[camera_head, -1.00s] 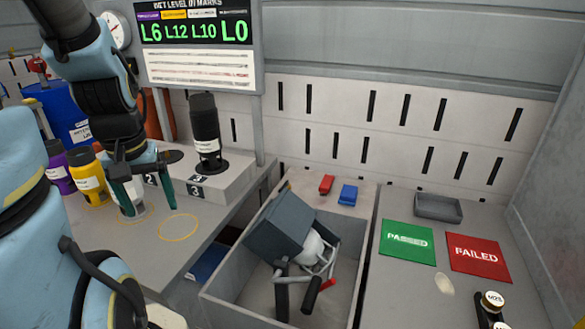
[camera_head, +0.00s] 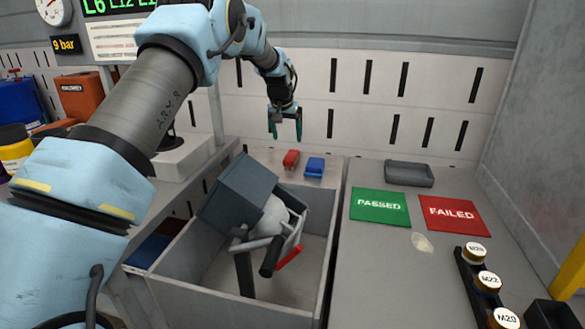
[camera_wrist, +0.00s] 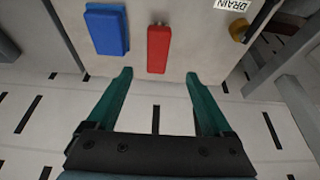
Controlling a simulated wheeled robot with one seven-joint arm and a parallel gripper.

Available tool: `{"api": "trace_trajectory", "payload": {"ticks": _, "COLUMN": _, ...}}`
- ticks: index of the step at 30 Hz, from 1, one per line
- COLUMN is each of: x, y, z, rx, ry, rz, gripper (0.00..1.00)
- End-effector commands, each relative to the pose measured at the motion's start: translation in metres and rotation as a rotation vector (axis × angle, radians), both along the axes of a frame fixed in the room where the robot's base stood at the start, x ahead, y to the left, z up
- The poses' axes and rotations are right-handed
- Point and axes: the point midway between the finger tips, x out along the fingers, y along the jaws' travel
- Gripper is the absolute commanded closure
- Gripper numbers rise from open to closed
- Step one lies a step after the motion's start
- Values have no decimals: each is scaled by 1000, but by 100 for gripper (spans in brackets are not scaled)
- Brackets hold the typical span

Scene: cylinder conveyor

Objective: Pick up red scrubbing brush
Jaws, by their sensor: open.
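The red scrubbing brush (camera_head: 291,160) lies on the ledge behind the grey bin, just left of a blue brush (camera_head: 314,167). In the wrist view the red brush (camera_wrist: 158,49) lies ahead of the fingertips, roughly centred between them, with the blue brush (camera_wrist: 107,28) to its left. My gripper (camera_head: 285,130) hangs above and behind the ledge, close to the slotted wall, and it also shows in the wrist view (camera_wrist: 158,75). It is open and empty, with its green fingers spread apart and not touching either brush.
The grey bin (camera_head: 318,255) holds a dark grey box (camera_head: 238,193) and several tools. To the right are a green PASSED mat (camera_head: 379,207), a red FAILED mat (camera_head: 453,215) and a small grey tray (camera_head: 409,173).

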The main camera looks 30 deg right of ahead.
Motion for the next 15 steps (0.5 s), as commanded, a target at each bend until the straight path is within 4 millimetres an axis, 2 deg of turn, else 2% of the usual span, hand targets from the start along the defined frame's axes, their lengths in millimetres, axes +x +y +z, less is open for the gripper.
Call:
{"api": "trace_trajectory", "payload": {"ticks": 9, "x": 11, "y": -15, "z": -39, "rx": 0, "ry": -1, "rz": -4, "gripper": 15}}
{"api": "trace_trajectory", "payload": {"ticks": 15, "x": 16, "y": -19, "z": -52, "rx": -2, "ry": -3, "rz": -4, "gripper": 15}}
